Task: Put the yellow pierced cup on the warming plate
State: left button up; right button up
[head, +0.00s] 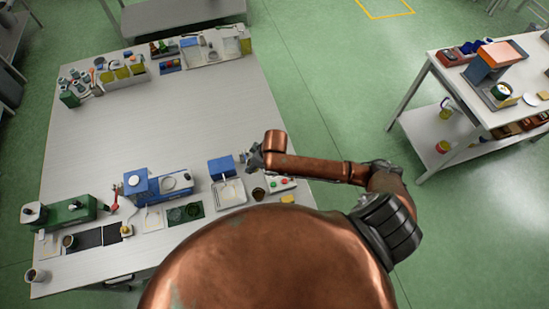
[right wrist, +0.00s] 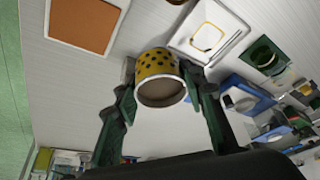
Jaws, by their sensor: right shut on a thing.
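The yellow pierced cup (right wrist: 158,66), with dark holes round its side, is between the fingers of my right gripper (right wrist: 163,92) in the right wrist view. The gripper is shut on it, and the cup's open end faces the camera. In the head view my right gripper (head: 254,158) is small and dark near the table's right edge; the cup cannot be made out there. A flat orange-brown square with a pale rim (right wrist: 83,22), apart from the cup, may be the warming plate; I cannot be sure. My left gripper is out of view.
A white tray (head: 229,193), a blue machine (head: 141,184) and a green machine (head: 70,211) line the table's near side. The table's middle (head: 150,125) is clear. A side table (head: 437,66) stands apart on the right across green floor.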

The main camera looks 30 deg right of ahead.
jog(key=w+d+f, duration=0.1)
jog(key=d+f, duration=0.1)
jog(key=d, duration=0.1)
jog(key=w+d+f+p, duration=0.1)
jog(key=d+f, duration=0.2)
jog(key=d, duration=0.1)
jog(key=w+d+f, duration=0.1)
jog(key=d+f, duration=0.2)
jog(key=d, duration=0.1)
jog(key=shift+w+p, duration=0.1)
jog(key=shift+p, duration=0.3)
jog(key=shift+w+d+f, duration=0.15)
jog(key=shift+d+f, duration=0.15)
jog(key=shift+f, duration=0.15)
jog(key=shift+d+f, duration=0.2)
jog(key=shift+f, duration=1.55)
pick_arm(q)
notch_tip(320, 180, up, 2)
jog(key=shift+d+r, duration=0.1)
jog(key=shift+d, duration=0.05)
pick_arm(e)
jog(key=shift+f, duration=0.1)
jog(key=o, duration=1.2)
jog(key=shift+o, duration=0.2)
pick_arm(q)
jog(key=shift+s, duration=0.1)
